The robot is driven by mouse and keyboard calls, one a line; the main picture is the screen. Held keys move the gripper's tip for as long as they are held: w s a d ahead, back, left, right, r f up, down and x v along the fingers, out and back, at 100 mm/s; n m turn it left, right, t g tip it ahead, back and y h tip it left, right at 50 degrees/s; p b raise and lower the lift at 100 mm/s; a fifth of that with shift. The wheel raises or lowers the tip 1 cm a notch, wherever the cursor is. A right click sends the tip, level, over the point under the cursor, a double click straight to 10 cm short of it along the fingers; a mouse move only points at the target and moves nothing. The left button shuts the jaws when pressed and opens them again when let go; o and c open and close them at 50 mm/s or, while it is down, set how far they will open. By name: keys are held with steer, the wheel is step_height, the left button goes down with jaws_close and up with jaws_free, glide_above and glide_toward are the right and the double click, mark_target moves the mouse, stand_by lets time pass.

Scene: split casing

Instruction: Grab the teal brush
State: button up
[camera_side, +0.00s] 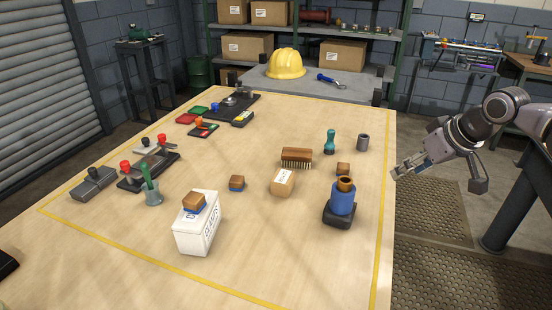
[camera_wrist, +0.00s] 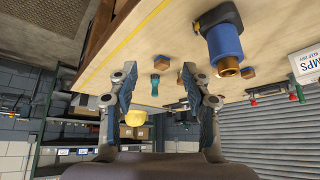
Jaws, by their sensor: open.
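A teal upright piece with a rounded top and darker base (camera_side: 330,142), which looks like the teal brush, stands on the table's right half. In the wrist view the teal piece (camera_wrist: 155,86) shows small and distant, between my fingers in the picture. My gripper (camera_side: 402,168) is off the table's right edge, well apart from the teal piece. In the wrist view my gripper (camera_wrist: 158,77) has its fingers spread with nothing held between them. The bristles of the teal piece are too small to make out.
A grey cylinder (camera_side: 363,142) stands just right of the teal piece. A brown wooden brush (camera_side: 296,156) is to its left. A blue cylinder on a black base (camera_side: 342,200) and small wooden-topped blocks stand nearer the camera. A green-handled tool (camera_side: 150,178) sits in a cup at left.

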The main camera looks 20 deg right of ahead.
steer(key=w+r, duration=0.3)
steer(key=w, duration=0.5)
steer(key=m+g+h, duration=0.1)
steer(key=m+g, duration=0.1)
steer(key=m, duration=0.1)
glide_above(329, 138)
steer(key=s, duration=0.1)
step_height(329, 138, down, 6)
steer(key=x, duration=0.3)
steer(key=shift+d+f, duration=0.4)
steer(key=shift+d, duration=0.05)
steer(key=shift+s+x, duration=0.1)
steer(key=shift+x, duration=1.3)
steer(key=shift+s+x, duration=0.15)
steer(key=shift+x, duration=1.3)
steer(key=shift+a+f, duration=0.1)
steer(key=shift+a, duration=0.05)
steer(key=shift+c, duration=0.3)
jaws_close()
